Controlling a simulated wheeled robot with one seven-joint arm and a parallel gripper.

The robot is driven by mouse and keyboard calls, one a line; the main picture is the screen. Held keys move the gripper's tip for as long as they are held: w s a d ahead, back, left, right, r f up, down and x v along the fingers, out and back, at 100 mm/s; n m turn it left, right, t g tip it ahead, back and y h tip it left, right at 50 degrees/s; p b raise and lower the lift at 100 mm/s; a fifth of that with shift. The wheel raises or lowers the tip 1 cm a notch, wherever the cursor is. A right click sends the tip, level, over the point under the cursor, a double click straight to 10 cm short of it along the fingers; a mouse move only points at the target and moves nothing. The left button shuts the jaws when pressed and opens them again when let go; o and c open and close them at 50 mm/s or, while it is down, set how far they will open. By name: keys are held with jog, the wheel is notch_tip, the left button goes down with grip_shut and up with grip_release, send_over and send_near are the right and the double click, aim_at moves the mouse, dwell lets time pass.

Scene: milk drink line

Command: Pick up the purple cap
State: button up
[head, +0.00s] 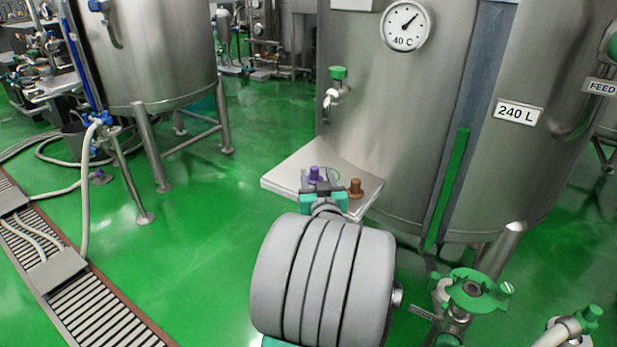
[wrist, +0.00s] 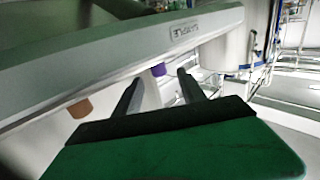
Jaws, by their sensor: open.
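The purple cap (head: 314,173) stands on a pale shelf (head: 283,178) fixed to the front of the large steel tank. My gripper (head: 322,185) is at the shelf, just on the near side of the cap, and partly hides its lower part. In the wrist view the purple cap (wrist: 158,70) shows between and slightly beyond the two dark fingertips (wrist: 160,82). The fingers are apart with nothing held between them. I cannot tell whether either finger touches the cap.
A brown cap (head: 355,187) stands to the right of my gripper on the same shelf; it also shows in the wrist view (wrist: 80,108). The tank (head: 400,110) rises behind the shelf, with a green-handled tap (head: 338,73) above it. Green floor (head: 200,240) lies open to the left.

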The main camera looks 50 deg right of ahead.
aim_at(314, 166)
jog(key=x, duration=0.7)
jog(key=shift+w+d+f, duration=0.15)
jog(key=shift+d, duration=0.05)
grip_shut()
